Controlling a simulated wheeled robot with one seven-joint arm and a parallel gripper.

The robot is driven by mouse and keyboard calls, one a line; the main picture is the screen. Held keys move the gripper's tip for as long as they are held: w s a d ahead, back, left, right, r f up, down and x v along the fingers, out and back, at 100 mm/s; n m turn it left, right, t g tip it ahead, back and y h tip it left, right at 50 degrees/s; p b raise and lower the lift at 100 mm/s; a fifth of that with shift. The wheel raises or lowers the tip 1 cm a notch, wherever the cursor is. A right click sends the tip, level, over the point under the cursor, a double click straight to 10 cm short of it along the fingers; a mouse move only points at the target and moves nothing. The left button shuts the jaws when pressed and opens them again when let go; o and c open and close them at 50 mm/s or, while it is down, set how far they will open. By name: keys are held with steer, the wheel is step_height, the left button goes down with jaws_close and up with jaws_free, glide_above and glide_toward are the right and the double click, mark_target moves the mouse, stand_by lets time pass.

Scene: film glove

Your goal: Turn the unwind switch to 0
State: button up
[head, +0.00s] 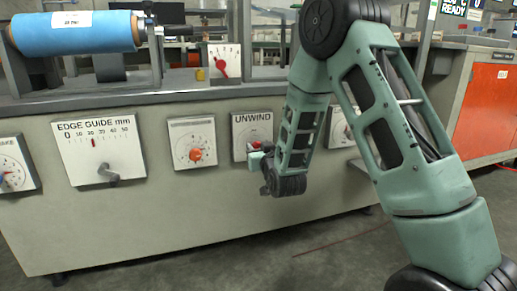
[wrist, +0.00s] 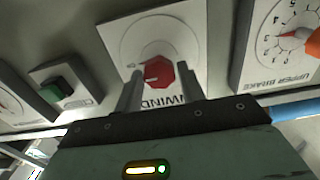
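The unwind switch is a red faceted knob (wrist: 158,73) on a white plate (wrist: 128,38) with a round dial. The plate's lettering is upside down and partly hidden in the wrist view. A pale pointer mark shows on the knob's lower left there. In the head view the UNWIND plate (head: 252,124) is on the machine front, and the knob is mostly hidden by my gripper (head: 257,156). In the wrist view my gripper (wrist: 159,82) has one finger on each side of the knob, with narrow gaps seeming to show. It looks open; contact is hard to judge.
The wrist view shows a green button (wrist: 61,88) to the left and an UPPER BRAKE dial (wrist: 285,40) to the right. In the head view, an orange-knob dial (head: 193,143) and the EDGE GUIDE panel (head: 98,146) are left of the UNWIND plate.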

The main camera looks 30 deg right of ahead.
steer(key=c, duration=0.5)
steer(key=shift+n, duration=0.3)
steer(key=n+p, duration=0.1)
steer(key=n, duration=0.1)
steer(key=shift+a+n, duration=0.1)
steer(key=shift+n, duration=0.3)
steer(key=n+p, duration=0.2)
steer(key=n, duration=0.2)
steer(key=shift+n, duration=0.3)
steer(key=n+p, duration=0.3)
steer(key=n, duration=0.2)
steer(key=shift+a, duration=0.1)
steer(key=shift+f+n+p, duration=0.2)
steer(key=shift+n+p, duration=1.2)
steer(key=shift+n, duration=1.1)
